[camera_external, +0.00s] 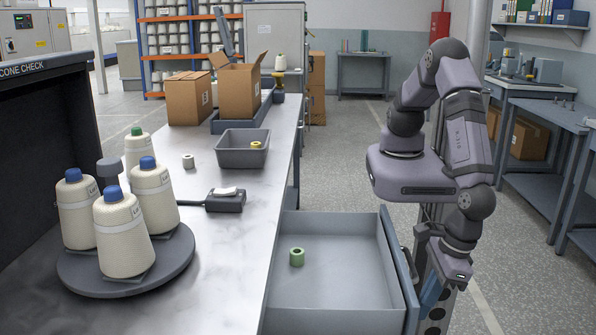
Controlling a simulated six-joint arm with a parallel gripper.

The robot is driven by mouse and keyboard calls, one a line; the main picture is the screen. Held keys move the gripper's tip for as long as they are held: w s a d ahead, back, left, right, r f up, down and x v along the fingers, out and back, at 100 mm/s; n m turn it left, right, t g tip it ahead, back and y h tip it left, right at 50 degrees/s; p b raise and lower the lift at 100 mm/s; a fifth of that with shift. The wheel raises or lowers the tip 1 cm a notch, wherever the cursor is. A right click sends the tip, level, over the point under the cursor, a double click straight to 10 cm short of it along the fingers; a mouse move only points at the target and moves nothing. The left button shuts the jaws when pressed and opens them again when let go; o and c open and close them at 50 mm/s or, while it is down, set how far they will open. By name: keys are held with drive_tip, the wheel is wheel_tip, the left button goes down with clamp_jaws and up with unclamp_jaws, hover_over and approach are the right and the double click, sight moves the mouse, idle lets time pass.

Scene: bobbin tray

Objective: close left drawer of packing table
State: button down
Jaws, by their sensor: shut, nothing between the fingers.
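The left drawer (340,290) of the packing table (215,250) is pulled out to the right of the tabletop. A green bobbin (296,257) stands inside it, towards the left. The drawer's front panel (400,275) faces right and has a handle on its outer side. My gripper (430,296) is low, outside the drawer and close to the front panel. It is shut and empty. Its fingertips are hard to make out, and I cannot tell whether they touch the panel.
On the table are a grey turntable (80,270) with cones of yarn, a small black device (225,203), a white bobbin (188,161), a grey bin (230,157) and cardboard boxes (188,100). A side bench (545,100) stands at the right. Open floor lies between.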

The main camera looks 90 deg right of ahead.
drive_tip(key=w+p, duration=0.4)
drive_tip(key=w, duration=2.4)
drive_tip(key=shift+p, duration=0.4)
drive_tip(key=shift+s, duration=0.15)
